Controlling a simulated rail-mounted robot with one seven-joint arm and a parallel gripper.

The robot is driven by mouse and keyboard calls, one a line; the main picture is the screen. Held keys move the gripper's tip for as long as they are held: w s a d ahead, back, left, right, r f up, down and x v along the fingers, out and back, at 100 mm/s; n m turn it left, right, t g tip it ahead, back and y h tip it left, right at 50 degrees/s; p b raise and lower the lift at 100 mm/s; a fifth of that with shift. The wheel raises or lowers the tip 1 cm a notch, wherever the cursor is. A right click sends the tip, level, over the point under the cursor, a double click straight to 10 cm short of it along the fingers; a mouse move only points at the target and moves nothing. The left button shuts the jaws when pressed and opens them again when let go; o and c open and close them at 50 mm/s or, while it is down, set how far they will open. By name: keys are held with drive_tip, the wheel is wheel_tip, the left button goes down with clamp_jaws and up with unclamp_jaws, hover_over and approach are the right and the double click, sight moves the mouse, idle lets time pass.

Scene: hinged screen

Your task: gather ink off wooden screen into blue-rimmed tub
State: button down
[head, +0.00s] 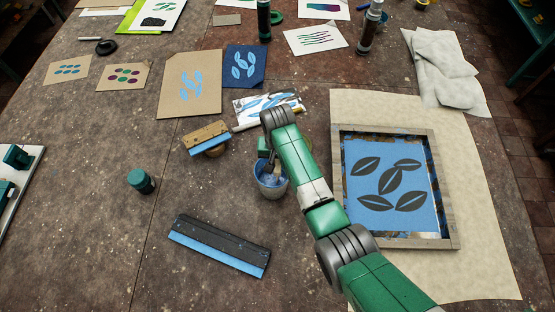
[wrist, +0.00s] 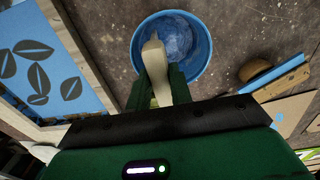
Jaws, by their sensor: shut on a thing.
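The wooden screen (head: 452,205) lies flat at the right, its mesh blue with dark leaf shapes. It also shows at the left of the wrist view (wrist: 72,48). The blue-rimmed tub (head: 273,191) stands left of the screen, with blue ink inside. In the wrist view the tub (wrist: 207,50) is just beyond my fingers. My gripper (wrist: 158,78) is shut on a cream-coloured tool (wrist: 157,65), whose end reaches over the tub's opening. In the head view my arm largely hides the gripper; whether the tool touches the ink is unclear.
A wood-handled squeegee (head: 206,136) lies left of the tub, and a long black squeegee (head: 220,245) with a blue edge lies in front. A teal-lidded jar (head: 141,181) stands farther left. A crumpled white cloth (head: 440,70) lies behind the screen.

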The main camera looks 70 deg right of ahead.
drive_tip(key=shift+w, duration=0.1)
drive_tip(key=shift+w+a, duration=0.1)
drive_tip(key=shift+w, duration=0.1)
wheel_tip(320, 180, up, 7)
drive_tip(key=p, duration=0.6)
drive_tip(key=shift+r+p, duration=0.1)
drive_tip(key=shift+p, duration=0.2)
